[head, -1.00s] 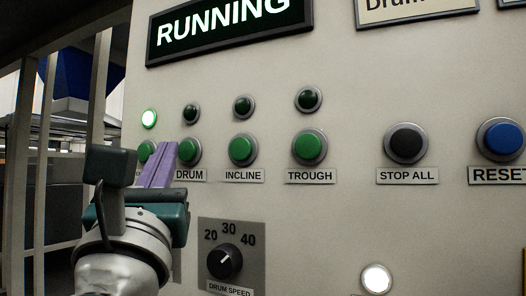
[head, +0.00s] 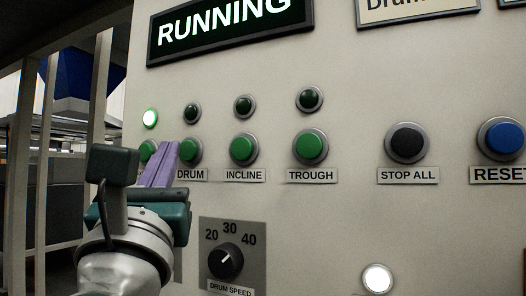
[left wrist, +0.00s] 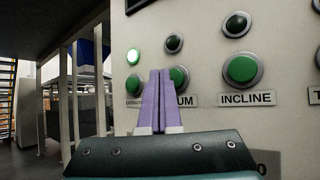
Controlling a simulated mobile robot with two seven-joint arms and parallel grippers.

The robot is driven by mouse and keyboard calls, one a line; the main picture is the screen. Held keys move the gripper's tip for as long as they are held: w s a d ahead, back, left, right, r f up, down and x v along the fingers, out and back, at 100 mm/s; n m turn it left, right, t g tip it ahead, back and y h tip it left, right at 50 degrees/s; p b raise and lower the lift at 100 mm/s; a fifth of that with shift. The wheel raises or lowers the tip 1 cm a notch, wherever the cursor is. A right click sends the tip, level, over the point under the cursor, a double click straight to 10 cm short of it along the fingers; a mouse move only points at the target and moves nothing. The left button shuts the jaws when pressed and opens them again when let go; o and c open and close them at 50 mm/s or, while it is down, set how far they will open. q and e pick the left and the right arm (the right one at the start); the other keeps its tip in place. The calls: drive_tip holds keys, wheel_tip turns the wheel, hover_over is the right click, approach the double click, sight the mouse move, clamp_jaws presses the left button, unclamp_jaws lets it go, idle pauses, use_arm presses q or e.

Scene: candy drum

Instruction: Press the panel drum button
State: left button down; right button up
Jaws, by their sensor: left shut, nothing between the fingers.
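The green drum button (head: 191,150) sits on the beige panel above the DRUM label (head: 192,175). The dark green lamp above it (head: 192,113) is unlit. My left gripper (head: 170,146) is shut and empty, its purple fingers in front of the panel, overlapping the left edge of the drum button in the head view. In the left wrist view the fingertips (left wrist: 160,73) lie between the drum button (left wrist: 180,78) and the green button to its left (left wrist: 134,85). I cannot tell whether they touch the panel. My right gripper is not in view.
To the right are the incline button (head: 243,149), trough button (head: 310,147), black STOP ALL button (head: 407,142) and blue RESET button (head: 503,138). The lamp (head: 150,118) over the leftmost button glows green. A drum speed knob (head: 226,262) is below. The sign (head: 228,27) reads RUNNING.

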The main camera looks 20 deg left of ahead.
use_arm(q)
drive_tip(key=shift+w, duration=0.4)
